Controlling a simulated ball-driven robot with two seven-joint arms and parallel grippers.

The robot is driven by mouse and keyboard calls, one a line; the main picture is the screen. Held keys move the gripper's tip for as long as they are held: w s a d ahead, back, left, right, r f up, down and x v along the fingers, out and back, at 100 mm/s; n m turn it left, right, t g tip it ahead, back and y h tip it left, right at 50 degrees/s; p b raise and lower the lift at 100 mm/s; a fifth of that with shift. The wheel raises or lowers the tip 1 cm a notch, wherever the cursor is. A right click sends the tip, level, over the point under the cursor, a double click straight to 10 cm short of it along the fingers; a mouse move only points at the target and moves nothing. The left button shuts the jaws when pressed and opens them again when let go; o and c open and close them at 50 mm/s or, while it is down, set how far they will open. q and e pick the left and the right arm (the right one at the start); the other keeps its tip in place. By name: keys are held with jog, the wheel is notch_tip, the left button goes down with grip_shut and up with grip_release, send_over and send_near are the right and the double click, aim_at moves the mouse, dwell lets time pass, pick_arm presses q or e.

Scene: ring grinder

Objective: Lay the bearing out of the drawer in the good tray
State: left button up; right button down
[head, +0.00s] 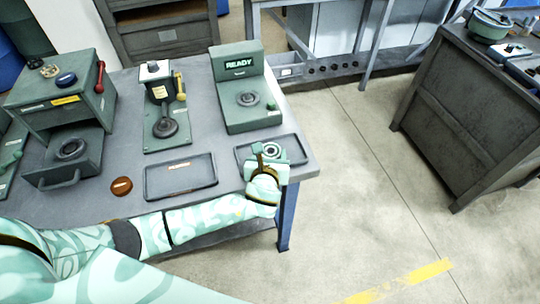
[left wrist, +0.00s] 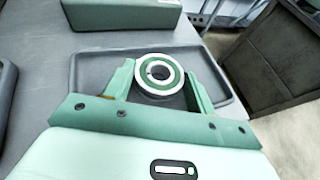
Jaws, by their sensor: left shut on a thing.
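The bearing (head: 272,149), a pale ring with a green band and an open centre, is between the fingers of my left gripper (head: 268,156). In the left wrist view the fingers of the gripper (left wrist: 159,88) are shut on opposite sides of the bearing (left wrist: 158,91). The gripper and bearing are over the right-hand dark tray (head: 243,153), which also shows in the left wrist view (left wrist: 73,98). I cannot tell whether the bearing touches the tray floor. The drawer (head: 45,178) at the left stands open with a dark ring part in it. My right gripper is not in view.
Another dark tray (head: 152,191) with an orange label lies to the left, beside a brown round piece (head: 121,187). The green machine reading READY (head: 238,65) and a lever press (head: 158,90) stand behind the trays. The table's right edge is close to the gripper.

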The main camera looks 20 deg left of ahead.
pick_arm(q)
jog(key=o, duration=1.1)
jog(key=shift+r, duration=0.15)
jog(key=p+v, duration=0.3)
jog(key=v, duration=0.9)
